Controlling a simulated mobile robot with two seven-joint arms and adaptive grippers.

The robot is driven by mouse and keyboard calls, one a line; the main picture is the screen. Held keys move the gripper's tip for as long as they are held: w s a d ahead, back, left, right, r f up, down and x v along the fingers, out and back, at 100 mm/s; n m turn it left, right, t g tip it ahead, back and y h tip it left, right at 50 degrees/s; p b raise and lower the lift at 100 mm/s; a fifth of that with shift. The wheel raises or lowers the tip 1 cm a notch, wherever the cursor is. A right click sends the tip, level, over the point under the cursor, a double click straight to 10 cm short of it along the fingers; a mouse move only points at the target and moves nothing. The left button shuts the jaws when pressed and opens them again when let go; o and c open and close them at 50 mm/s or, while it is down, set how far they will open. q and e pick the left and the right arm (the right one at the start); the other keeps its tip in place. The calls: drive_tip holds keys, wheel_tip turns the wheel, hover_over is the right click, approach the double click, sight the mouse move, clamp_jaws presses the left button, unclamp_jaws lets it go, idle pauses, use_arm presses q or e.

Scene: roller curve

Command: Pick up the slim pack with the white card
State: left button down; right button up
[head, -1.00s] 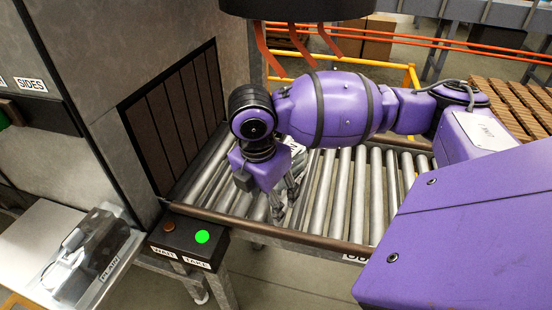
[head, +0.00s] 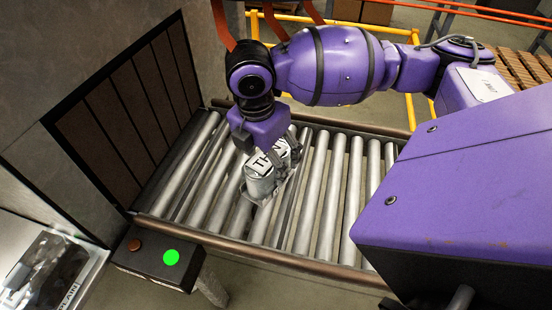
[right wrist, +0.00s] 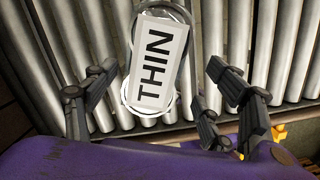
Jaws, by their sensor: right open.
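The slim pack (head: 262,178) is a clear, shiny pack with a white card marked THIN on it. It lies on the roller conveyor, partly hidden by my right gripper in the head view. In the right wrist view the pack (right wrist: 154,68) shows whole, with its card upward and lettering along its length. My right gripper (right wrist: 160,95) is open, with its dark fingers on either side of the pack and apart from it. In the head view my right gripper (head: 285,158) is low over the pack. My left gripper is not in view.
The roller conveyor (head: 320,190) has brown side rails. A wall with a dark slatted curtain (head: 130,110) closes its left end. A box with a lit green button (head: 171,257) stands at the front rail. Rollers right of the pack are bare.

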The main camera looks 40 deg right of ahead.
wheel_tip(320, 180, down, 3)
drive_tip(key=shift+w+d+r, duration=0.1)
drive_tip(key=shift+r, duration=0.1)
drive_tip(key=f, duration=0.1)
drive_tip(key=w+d+f, duration=0.1)
drive_tip(key=f, duration=0.2)
drive_tip(key=shift+w+d+f, duration=0.15)
drive_tip(key=shift+f, duration=0.2)
drive_tip(key=c, duration=1.9)
drive_tip(key=shift+r, duration=0.15)
clamp_jaws()
drive_tip(key=shift+r, duration=0.1)
